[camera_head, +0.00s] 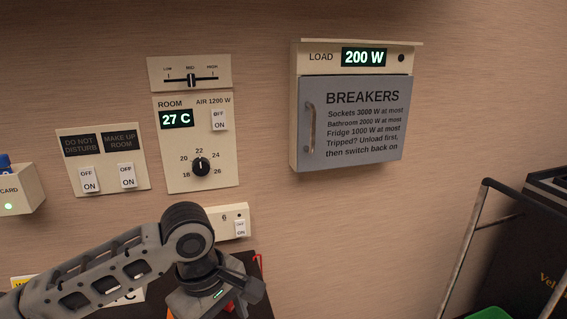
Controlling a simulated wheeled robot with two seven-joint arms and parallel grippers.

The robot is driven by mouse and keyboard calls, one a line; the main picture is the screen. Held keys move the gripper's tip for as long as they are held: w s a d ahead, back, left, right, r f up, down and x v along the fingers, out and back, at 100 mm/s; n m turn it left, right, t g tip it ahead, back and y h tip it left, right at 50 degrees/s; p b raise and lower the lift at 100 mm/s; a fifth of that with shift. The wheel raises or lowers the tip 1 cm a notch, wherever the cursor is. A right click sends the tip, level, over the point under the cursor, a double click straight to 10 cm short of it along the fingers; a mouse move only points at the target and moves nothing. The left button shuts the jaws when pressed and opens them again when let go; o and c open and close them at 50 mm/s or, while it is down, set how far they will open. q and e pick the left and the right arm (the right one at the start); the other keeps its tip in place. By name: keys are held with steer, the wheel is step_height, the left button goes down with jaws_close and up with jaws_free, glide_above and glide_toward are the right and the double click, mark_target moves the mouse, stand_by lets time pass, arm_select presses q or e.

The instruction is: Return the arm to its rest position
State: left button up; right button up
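My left arm (110,270) comes in from the lower left, grey with dark joints. It bends at a round dark joint below the room control panel. My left gripper (222,292) is at the bottom of the view, over a dark surface in front of the wall. Its fingers are not clear enough to tell open from shut, and no held thing can be made out. My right arm and gripper are out of view.
The wall carries a room panel (222,150) reading 27 C, a two-switch panel (103,160), a small switch box (229,220) just behind my arm, and a closed breaker box (352,125) reading 200 W. A metal-framed rack (468,235) stands at right.

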arm_select(q)
steer(key=s+d+f+m+t+h, duration=0.2)
steer(key=d+f+m+t+h, duration=0.3)
steer(key=d+f, duration=0.4)
steer(key=s+a+f+m+t+y, duration=0.3)
steer(key=s+a+f+m, duration=0.5)
steer(key=a, duration=0.6)
steer(key=s+f+t, duration=0.1)
steer(key=s+f, duration=0.1)
steer(key=s, duration=0.1)
steer(key=shift+f+t+y, duration=0.2)
steer(key=shift+t+y, duration=0.2)
